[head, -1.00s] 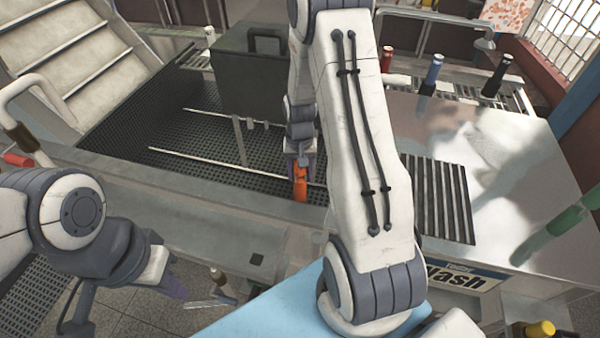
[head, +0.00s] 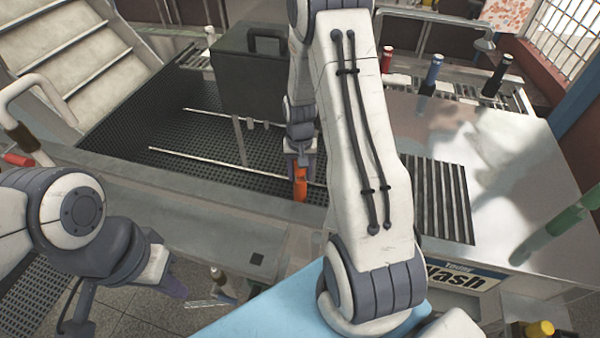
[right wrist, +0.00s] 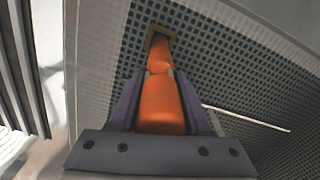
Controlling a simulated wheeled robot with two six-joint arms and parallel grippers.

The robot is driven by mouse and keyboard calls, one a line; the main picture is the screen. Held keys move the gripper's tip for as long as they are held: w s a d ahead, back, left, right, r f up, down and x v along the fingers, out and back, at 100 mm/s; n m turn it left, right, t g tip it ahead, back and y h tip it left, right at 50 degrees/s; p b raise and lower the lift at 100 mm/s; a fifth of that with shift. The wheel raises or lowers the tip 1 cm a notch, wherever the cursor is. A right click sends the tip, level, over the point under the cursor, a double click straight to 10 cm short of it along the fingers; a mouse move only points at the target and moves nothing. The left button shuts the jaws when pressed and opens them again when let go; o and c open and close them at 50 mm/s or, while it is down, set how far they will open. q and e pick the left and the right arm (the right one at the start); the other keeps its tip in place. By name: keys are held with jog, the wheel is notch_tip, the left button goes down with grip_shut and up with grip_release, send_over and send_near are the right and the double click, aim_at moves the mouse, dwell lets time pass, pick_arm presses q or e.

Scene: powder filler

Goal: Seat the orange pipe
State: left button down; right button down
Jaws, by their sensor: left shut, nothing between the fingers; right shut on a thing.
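The orange pipe (head: 300,184) is over the dark perforated tray in the head view, at the lower end of my right gripper (head: 300,164). The right wrist view shows the orange pipe (right wrist: 160,103) gripped between the purple fingers of my right gripper (right wrist: 157,88). Its far end meets a small tan square fitting (right wrist: 159,34) on the perforated surface; I cannot tell how deep it goes in. My left gripper (head: 170,284) is shut and empty at the lower left, well away from the pipe. My right arm covers part of the tray.
The metal worktop (head: 500,180) is mostly clear.

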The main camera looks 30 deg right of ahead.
jog(key=shift+f+b, duration=1.4)
jog(key=shift+f, duration=0.6)
jog(key=shift+c, duration=1.4)
grip_release()
notch_tip(320, 180, up, 10)
jog(key=shift+r+b, duration=0.25)
jog(key=shift+b, duration=0.5)
